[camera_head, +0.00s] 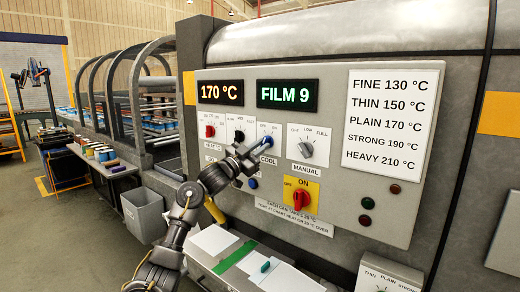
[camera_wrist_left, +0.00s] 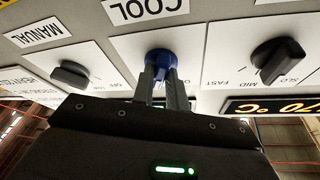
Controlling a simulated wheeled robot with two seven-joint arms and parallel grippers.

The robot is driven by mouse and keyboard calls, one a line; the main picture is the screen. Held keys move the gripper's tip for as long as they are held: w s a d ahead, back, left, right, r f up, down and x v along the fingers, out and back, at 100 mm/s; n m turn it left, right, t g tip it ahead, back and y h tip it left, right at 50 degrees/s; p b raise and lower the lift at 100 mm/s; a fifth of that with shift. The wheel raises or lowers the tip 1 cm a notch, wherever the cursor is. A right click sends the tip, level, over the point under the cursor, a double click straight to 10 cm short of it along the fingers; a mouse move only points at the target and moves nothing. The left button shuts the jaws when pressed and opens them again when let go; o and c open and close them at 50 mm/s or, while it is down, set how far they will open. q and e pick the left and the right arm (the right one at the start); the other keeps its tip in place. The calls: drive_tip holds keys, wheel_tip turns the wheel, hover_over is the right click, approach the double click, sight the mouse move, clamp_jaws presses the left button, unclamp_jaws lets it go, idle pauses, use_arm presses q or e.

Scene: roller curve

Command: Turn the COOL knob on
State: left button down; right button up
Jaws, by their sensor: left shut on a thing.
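The COOL knob (camera_wrist_left: 161,60) is blue and sits on a white plate on the control panel, under the word COOL as seen upside down in the left wrist view. My left gripper (camera_wrist_left: 163,75) is shut on this knob, one finger on each side. In the head view my left gripper (camera_head: 262,145) is at the panel and covers most of the knob. The COOL label (camera_head: 267,161) shows just below the gripper. The knob's exact pointing direction is hidden by the fingers. My right gripper is not in view.
A red HEAT knob (camera_head: 209,131) and a black speed knob (camera_head: 239,136) are to the left. A grey MANUAL knob (camera_head: 306,149) is to the right. A red switch (camera_head: 301,199) on yellow is below. Displays (camera_head: 287,95) read 170 °C and FILM 9.

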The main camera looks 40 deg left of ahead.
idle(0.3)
use_arm(q)
drive_tip(key=c, duration=1.4)
unclamp_jaws()
drive_tip(key=b+v, duration=0.4)
drive_tip(key=v, duration=0.6)
drive_tip(key=shift+s, duration=0.35)
drive_tip(key=shift+a+f, duration=0.1)
drive_tip(key=shift+a, duration=0.05)
